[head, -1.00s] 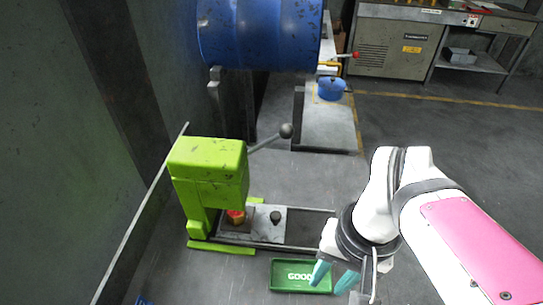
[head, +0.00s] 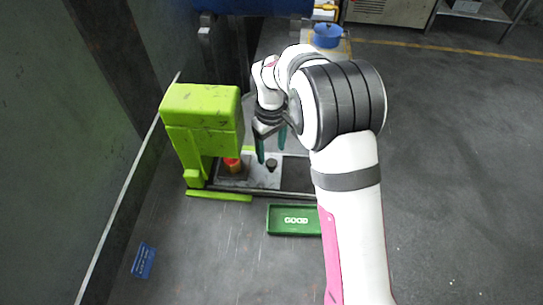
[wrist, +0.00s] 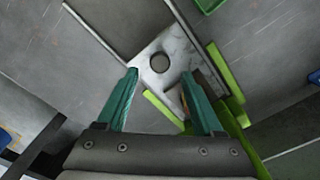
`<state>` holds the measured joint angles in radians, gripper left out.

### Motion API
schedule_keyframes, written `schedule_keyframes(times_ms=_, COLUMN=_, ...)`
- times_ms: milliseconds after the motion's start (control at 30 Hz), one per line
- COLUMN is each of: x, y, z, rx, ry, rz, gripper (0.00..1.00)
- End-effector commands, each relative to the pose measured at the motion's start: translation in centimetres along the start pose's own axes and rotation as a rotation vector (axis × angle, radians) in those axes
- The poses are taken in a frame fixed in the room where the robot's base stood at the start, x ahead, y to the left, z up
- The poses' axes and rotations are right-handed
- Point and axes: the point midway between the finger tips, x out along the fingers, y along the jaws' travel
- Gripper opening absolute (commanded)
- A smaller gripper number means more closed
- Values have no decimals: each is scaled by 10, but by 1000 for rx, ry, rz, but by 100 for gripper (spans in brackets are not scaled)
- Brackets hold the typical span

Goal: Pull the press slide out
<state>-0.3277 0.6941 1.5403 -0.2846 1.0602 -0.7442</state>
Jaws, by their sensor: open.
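The green press (head: 203,120) stands at the left. Its slide is a grey plate (head: 256,177) on rails at the press's foot, with a short dark knob (head: 271,165) on top. A red-orange piece (head: 232,166) sits on the slide beside the press column. My gripper (head: 271,149) is open and empty, pointing down above the knob. In the wrist view the knob (wrist: 160,62) shows just beyond the fingertips, about midway between them. The gap in height between fingertips and knob is hard to tell. The red-orange piece is mostly hidden behind the right finger there.
A green tray marked GOOD (head: 293,232) lies on the floor in front of the rails. A blue sign (head: 143,261) lies at lower left. A blue pot (head: 327,36) and a blue drum (head: 255,6) are behind. The floor at right is free.

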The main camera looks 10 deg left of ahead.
Motion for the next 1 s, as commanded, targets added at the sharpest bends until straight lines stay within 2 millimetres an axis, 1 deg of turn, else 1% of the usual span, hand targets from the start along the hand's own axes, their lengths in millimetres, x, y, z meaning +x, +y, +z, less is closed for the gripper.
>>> schedule_keyframes(times_ms=33, x=12, y=0, z=0, rx=-1, ry=-3, rz=-1, gripper=69)
schedule_keyframes(times_ms=100, x=25, y=0, z=1, rx=0, ry=-2, rz=-2, gripper=69)
schedule_keyframes(times_ms=200, x=38, y=0, z=0, rx=0, ry=-1, rz=-1, gripper=69)
schedule_keyframes(times_ms=333, x=46, y=0, z=0, rx=1, ry=0, rz=-1, gripper=69)
schedule_keyframes(times_ms=567, x=47, y=0, z=0, rx=1, ry=1, rz=0, gripper=69)
schedule_keyframes(times_ms=667, x=46, y=0, z=0, rx=1, ry=1, rz=0, gripper=52)
schedule_keyframes(times_ms=700, x=46, y=0, z=0, rx=1, ry=1, rz=0, gripper=45)
schedule_keyframes(times_ms=767, x=46, y=0, z=0, rx=1, ry=1, rz=0, gripper=34)
schedule_keyframes(times_ms=800, x=46, y=0, z=0, rx=1, ry=1, rz=0, gripper=27)
schedule_keyframes(times_ms=933, x=46, y=0, z=0, rx=1, ry=1, rz=0, gripper=4)
schedule_keyframes(times_ms=967, x=46, y=0, z=0, rx=1, ry=1, rz=0, gripper=0)
schedule_keyframes(times_ms=1000, x=46, y=0, z=0, rx=1, ry=1, rz=0, gripper=0)
